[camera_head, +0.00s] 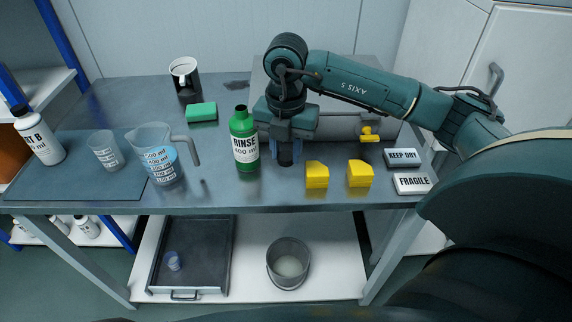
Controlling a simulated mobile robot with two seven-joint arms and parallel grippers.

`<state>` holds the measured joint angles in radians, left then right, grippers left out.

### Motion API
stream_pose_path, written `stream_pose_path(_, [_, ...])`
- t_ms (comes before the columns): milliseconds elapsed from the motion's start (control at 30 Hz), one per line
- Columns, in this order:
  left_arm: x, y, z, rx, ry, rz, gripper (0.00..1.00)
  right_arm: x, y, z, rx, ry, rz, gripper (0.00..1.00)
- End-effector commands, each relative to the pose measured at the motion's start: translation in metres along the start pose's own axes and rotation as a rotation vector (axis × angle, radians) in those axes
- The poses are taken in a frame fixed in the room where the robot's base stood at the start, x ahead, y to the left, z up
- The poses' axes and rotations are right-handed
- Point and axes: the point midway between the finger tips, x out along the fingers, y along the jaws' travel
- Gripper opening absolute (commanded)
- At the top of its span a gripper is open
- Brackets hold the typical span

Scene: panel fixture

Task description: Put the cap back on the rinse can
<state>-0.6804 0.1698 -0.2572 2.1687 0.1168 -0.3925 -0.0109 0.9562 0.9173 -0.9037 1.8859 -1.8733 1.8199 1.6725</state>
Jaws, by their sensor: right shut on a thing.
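The rinse can (245,150) is a green bottle with a white RINSE label, upright near the middle of the bench. Its neck at the top has no cap on it. My right gripper (286,158) points down just to the right of the can, apart from it. Its blue fingers are shut on a small dark cylindrical piece, which looks like the cap (286,153). The fingers and the arm hide part of it, and I cannot tell whether it touches the bench. My left gripper is not in view.
Two yellow blocks (317,175) and boxes marked KEEP DRY (402,157) and FRAGILE (412,184) lie to the right. A green sponge (202,112), a mug (187,82) and a measuring jug (160,165) stand left. A grey cylinder with a yellow valve (369,134) lies behind.

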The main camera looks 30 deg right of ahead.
Motion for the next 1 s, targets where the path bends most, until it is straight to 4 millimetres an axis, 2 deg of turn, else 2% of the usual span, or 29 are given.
stream_pose_path(100, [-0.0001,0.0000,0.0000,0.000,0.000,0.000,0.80,-0.0121,0.0003,0.0000,-0.001,-0.001,0.001,0.09])
stream_pose_path(200, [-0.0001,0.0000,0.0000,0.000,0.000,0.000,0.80,-0.0155,0.0000,-0.0002,-0.001,0.000,0.000,0.09])
stream_pose_path(533, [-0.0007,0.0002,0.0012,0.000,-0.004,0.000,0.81,-0.0154,0.0000,-0.0004,-0.003,0.001,-0.001,0.09])
stream_pose_path(667, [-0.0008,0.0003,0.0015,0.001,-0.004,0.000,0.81,-0.0153,0.0008,-0.0012,-0.054,0.001,0.000,0.09])
stream_pose_path(767, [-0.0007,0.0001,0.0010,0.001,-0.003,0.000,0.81,-0.0152,0.0025,-0.0030,-0.175,0.002,0.000,0.09])
stream_pose_path(1000, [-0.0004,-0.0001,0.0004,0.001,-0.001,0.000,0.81,-0.0156,0.0098,-0.0099,-0.689,0.003,0.003,0.09])
